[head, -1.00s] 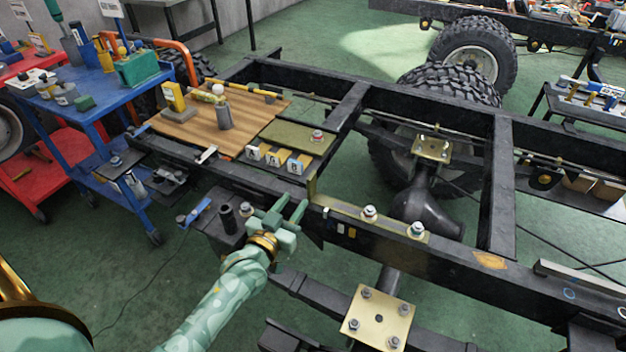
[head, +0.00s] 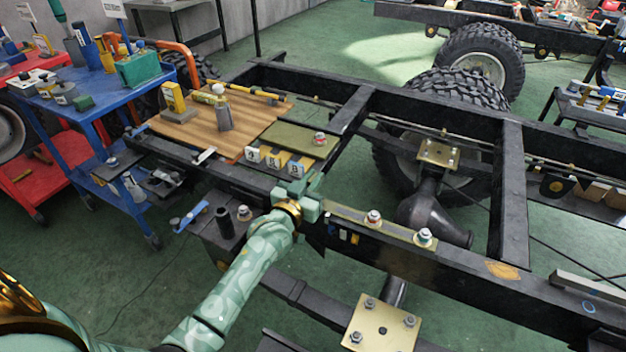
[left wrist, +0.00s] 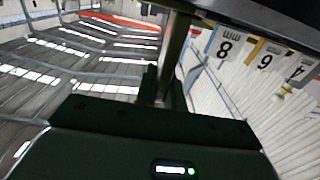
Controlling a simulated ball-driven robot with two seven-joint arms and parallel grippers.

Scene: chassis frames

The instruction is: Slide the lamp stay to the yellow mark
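The lamp stay looks like the olive-brass flat strip (head: 398,227) with two bolts, lying on top of the near black chassis rail. My left gripper (head: 305,187) is at the strip's left end, where its upright tab is now hidden by the fingers. In the left wrist view a metal post (left wrist: 174,55) runs down between the fingers (left wrist: 163,92); whether they press on it is unclear. A small yellow mark (head: 354,239) shows on the rail's side below the strip, beside a white one (head: 343,234). My right gripper is out of view.
A wooden board (head: 190,132) with tools lies across the frame. A bolted brass plate (head: 381,322) sits in front of the rail. A blue cart (head: 60,120) stands left.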

